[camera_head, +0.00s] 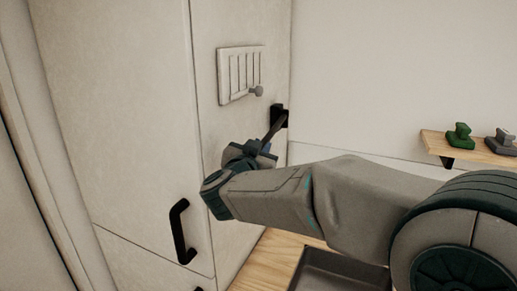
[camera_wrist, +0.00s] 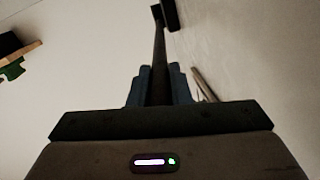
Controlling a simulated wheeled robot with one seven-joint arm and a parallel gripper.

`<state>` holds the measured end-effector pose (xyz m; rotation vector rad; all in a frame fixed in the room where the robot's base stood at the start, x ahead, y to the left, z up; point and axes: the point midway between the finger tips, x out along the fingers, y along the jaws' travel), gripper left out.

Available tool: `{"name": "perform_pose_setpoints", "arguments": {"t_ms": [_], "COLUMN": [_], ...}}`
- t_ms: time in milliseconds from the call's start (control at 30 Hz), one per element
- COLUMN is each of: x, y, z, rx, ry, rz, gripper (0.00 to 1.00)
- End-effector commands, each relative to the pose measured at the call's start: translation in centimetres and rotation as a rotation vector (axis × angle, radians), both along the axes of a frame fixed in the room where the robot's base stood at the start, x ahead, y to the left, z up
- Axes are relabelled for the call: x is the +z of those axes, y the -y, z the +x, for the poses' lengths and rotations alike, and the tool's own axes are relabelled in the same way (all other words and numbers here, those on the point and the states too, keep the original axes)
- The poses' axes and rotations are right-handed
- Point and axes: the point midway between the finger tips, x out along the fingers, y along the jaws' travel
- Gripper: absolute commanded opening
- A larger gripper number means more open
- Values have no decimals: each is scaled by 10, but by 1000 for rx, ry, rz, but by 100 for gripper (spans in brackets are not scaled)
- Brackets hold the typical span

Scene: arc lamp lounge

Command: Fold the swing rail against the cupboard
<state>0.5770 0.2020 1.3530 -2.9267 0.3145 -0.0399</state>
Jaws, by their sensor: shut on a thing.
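The swing rail (camera_head: 273,130) is a thin dark bar running from a black bracket (camera_head: 280,115) on the pale cupboard (camera_head: 125,110) down to my gripper. In the wrist view the rail (camera_wrist: 159,50) stretches away from between the fingers to the bracket (camera_wrist: 169,14) at the top. My gripper (camera_head: 264,149) is shut on the rail; its blue fingers (camera_wrist: 160,84) lie on both sides of it. The rail's near end is hidden by my gripper. The angle between the rail and the cupboard face is hard to judge.
A slatted panel (camera_head: 239,73) with a round knob (camera_head: 257,91) is above my gripper. A black handle (camera_head: 179,232) sticks out at lower left. A wooden shelf (camera_head: 475,149) at right holds green and grey objects. A dark tray (camera_head: 335,272) lies below my arm.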

Motion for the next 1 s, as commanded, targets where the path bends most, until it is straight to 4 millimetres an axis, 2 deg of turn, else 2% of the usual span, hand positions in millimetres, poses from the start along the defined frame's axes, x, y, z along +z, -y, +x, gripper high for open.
{"name": "perform_pose_setpoints", "arguments": {"t_ms": [467,500,567,867,1000], "x": [-3,-4,-4,-3,-3], "y": [-3,-3,-3,0,-3], "z": [-1,-1,-1,0,-8], "rx": [-6,-6,-6,-14,-11], "ry": [-10,-10,-10,-8,-7], "rz": [-1,-1,-2,-1,-3], "gripper": [0,20,37,39,39]}}
